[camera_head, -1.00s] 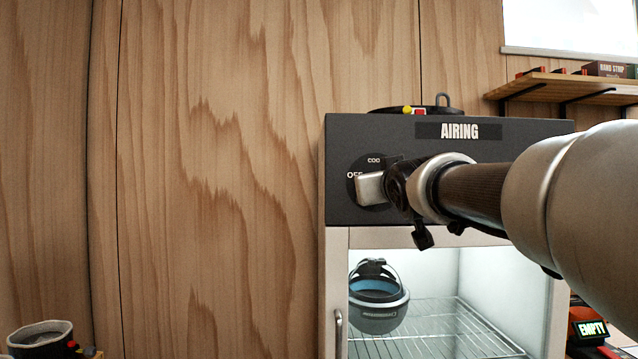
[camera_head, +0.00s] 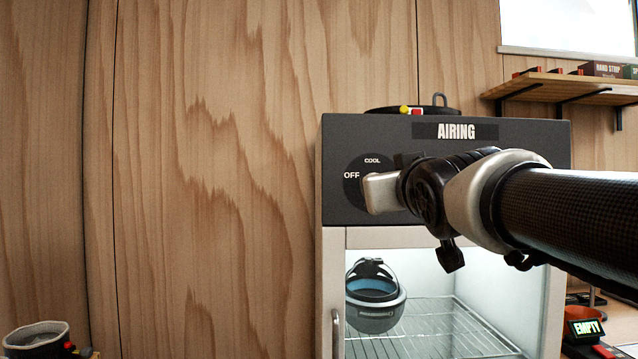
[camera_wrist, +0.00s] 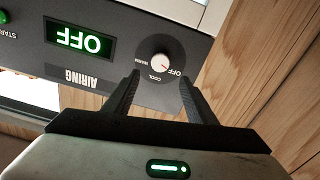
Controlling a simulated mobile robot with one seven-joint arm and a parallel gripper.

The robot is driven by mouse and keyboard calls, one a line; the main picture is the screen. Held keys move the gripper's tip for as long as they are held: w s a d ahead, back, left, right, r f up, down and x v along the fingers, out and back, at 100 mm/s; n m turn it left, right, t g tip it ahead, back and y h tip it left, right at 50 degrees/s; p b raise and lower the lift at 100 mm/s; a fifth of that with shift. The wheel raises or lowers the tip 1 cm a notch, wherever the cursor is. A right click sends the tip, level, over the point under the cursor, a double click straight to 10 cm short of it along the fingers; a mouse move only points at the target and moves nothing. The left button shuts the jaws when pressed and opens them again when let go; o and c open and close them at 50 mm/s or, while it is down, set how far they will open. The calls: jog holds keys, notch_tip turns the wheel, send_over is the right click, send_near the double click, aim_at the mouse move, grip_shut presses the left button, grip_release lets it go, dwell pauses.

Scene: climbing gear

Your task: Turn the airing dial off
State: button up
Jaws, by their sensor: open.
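The airing dial (camera_head: 353,183) is a black disc on the dark panel of the airing cabinet (camera_head: 345,130). In the head view its OFF and COOL labels show, while its knob is hidden behind my gripper (camera_head: 384,192). In the wrist view, upside down, the round white knob (camera_wrist: 159,64) has a small red mark on the side towards OFF. A green display (camera_wrist: 79,41) reads OFF. In the wrist view my gripper (camera_wrist: 160,78) is open and empty, its two fingers spread below the knob and apart from it.
The cabinet's lit glass door (camera_head: 455,275) has a handle at its left; a helmet (camera_head: 375,298) is inside. A shelf (camera_head: 560,85) is at upper right. Coiled gear (camera_head: 412,109) lies on the cabinet top. The wooden wall (camera_head: 215,150) at left is clear.

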jog(key=s, duration=0.7)
jog(key=shift+s, duration=0.15)
jog(key=s+f+m+g, duration=0.1)
jog(key=s+f+g, duration=0.4)
jog(key=f, duration=0.7)
jog(key=s+f+g, duration=0.3)
jog(key=s+f, duration=0.3)
jog(key=f, duration=0.6)
jog(key=s+f+m+g, duration=0.1)
jog(key=s+f+g, duration=0.4)
jog(key=f, duration=0.6)
notch_tip(320, 180, up, 25)
jog(key=p, duration=2.5)
jog(key=shift+s+t+p, duration=0.3)
jog(key=shift+s, duration=0.1)
jog(key=shift+f, duration=0.1)
